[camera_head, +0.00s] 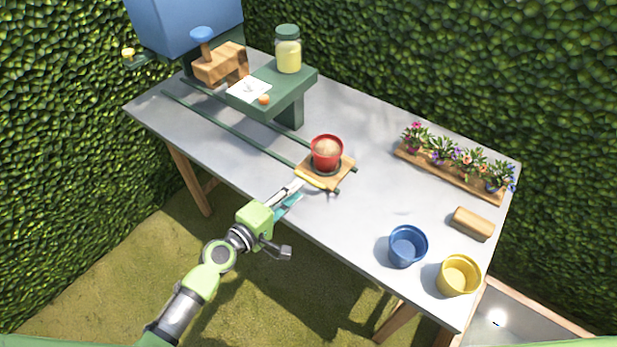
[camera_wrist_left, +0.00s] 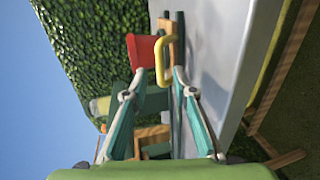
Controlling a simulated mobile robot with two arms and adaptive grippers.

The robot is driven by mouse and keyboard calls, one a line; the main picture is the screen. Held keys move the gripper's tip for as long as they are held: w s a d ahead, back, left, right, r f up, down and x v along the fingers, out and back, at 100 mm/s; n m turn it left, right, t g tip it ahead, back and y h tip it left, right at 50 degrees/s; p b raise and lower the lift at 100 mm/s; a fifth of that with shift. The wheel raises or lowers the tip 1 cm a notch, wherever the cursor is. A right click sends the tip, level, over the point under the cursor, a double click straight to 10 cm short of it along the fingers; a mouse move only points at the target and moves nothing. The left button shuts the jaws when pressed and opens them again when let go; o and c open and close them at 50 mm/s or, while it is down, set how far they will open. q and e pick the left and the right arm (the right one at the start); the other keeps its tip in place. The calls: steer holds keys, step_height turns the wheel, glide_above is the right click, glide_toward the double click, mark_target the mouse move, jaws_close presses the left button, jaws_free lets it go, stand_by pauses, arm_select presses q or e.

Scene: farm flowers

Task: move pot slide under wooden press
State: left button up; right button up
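The pot slide is a square wooden board (camera_head: 341,178) with a yellow handle (camera_head: 309,181), at the near end of two dark green rails (camera_head: 240,132). A red pot (camera_head: 326,152) filled with brown soil stands upright on it. The wooden press (camera_head: 221,64), a block with a blue knob, is at the far left end of the rails. My left gripper (camera_head: 297,187) is at the handle. In the left wrist view its fingers (camera_wrist_left: 160,75) are apart, with the yellow handle (camera_wrist_left: 160,60) between them; contact is unclear. My right gripper is not in view.
A green stand (camera_head: 282,92) beside the rails carries a jar (camera_head: 288,52) and a white card (camera_head: 249,89). A blue pot (camera_head: 407,246), a yellow pot (camera_head: 458,275), a wooden block (camera_head: 473,223) and a flower tray (camera_head: 425,170) are at the right. The middle of the table is clear.

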mark_target(308, 178)
arm_select(q)
steer(key=x, duration=0.7)
steer(key=shift+a, duration=0.1)
jaws_close()
